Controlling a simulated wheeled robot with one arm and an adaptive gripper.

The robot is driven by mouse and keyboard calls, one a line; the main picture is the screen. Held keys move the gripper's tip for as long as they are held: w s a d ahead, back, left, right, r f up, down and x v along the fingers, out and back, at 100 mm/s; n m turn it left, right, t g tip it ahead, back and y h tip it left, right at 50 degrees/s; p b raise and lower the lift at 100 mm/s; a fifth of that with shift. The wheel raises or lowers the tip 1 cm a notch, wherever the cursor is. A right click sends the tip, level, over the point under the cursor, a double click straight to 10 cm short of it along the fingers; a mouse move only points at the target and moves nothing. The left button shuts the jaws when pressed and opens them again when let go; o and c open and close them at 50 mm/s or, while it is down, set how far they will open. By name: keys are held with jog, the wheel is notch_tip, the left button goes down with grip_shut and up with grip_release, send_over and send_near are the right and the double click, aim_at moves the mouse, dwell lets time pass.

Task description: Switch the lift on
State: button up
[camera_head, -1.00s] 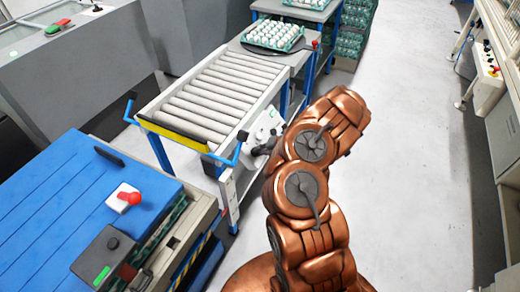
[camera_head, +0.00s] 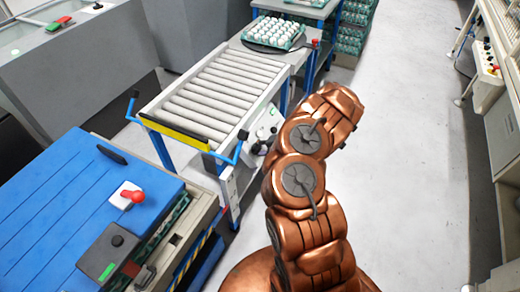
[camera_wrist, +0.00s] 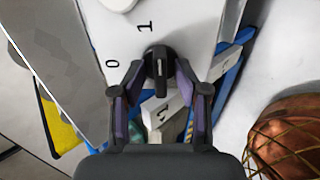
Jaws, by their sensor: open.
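The black rotary switch (camera_wrist: 158,66) sits on a white panel (camera_wrist: 190,25) in the wrist view. A "1" is printed above it and a "0" to its left. Its raised ridge runs roughly up and down in that picture, nearer the "1" side. My gripper (camera_wrist: 160,88) is open, with one finger on each side of the switch; I cannot tell whether they touch it. In the head view the white panel (camera_head: 268,121) is on the near right end of the roller table (camera_head: 222,98). My arm mostly hides the gripper there.
An egg tray (camera_head: 274,43) sits beyond the rollers. Clear floor (camera_head: 410,150) lies to the right of my arm.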

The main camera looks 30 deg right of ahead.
jog(key=shift+d, duration=0.1)
jog(key=shift+s+d+r+p, duration=0.15)
jog(key=shift+r+p, duration=0.15)
jog(key=shift+p, duration=0.05)
jog(key=p+v, duration=0.7)
jog(key=v, duration=0.1)
jog(key=shift+s+p, duration=0.2)
jog(key=shift+p, duration=0.15)
